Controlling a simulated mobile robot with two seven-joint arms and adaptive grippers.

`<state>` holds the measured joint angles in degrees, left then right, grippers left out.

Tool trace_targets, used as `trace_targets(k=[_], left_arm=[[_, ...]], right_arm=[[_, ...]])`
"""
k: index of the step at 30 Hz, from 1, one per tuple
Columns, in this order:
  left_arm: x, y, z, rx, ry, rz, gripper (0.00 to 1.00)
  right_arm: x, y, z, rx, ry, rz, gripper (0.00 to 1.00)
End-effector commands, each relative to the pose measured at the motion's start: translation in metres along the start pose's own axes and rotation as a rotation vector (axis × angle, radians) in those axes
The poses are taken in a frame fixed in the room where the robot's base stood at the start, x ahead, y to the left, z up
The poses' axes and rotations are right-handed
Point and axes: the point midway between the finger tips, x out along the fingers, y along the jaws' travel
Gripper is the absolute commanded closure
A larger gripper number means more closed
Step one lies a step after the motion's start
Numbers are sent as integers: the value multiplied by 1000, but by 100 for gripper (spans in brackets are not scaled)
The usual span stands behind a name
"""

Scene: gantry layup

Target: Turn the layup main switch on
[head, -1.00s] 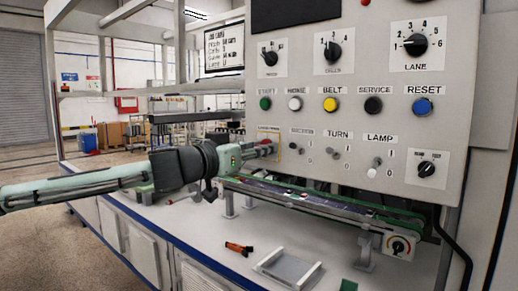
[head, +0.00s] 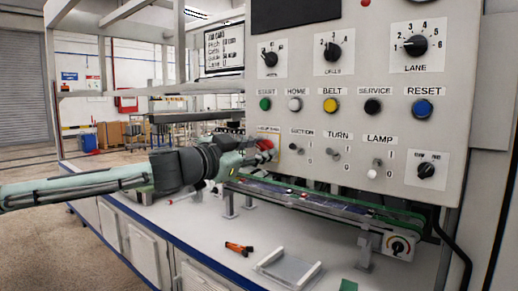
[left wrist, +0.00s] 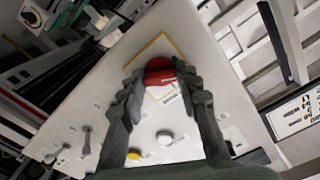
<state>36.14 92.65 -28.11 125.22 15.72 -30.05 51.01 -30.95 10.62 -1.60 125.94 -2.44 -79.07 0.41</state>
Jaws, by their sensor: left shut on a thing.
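The layup main switch is a red rotary knob (head: 264,144) at the lower left of the grey control panel (head: 300,185), under a small label. My left gripper (head: 258,152) reaches it from the left and covers part of it. In the left wrist view the red knob (left wrist: 159,68) sits between the two fingertips of my left gripper (left wrist: 161,84), inside a yellow square outline. The fingers are shut on the knob's sides. The exact angle of the knob is hard to read. My right gripper is not in view.
Suction, turn and lamp toggles stand right of the knob, the lamp toggle (head: 375,168) farthest. Push buttons, including the green start button (head: 265,104), sit above. A conveyor (head: 320,203) runs below the panel. An orange-black tool (head: 239,248) and a clear tray (head: 288,270) lie on the bench.

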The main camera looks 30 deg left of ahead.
Motion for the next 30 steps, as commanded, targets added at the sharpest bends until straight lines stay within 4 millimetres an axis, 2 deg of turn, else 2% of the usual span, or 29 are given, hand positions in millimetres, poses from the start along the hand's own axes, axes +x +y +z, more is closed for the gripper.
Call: trace_targets(k=[10,22,30], left_arm=[[0,0,-1,330,0,1,97],[0,0,-1,705,0,1,97],[0,1,-1,915,1,1,97]], right_arm=[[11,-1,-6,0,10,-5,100],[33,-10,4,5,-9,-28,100],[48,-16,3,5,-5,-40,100]])
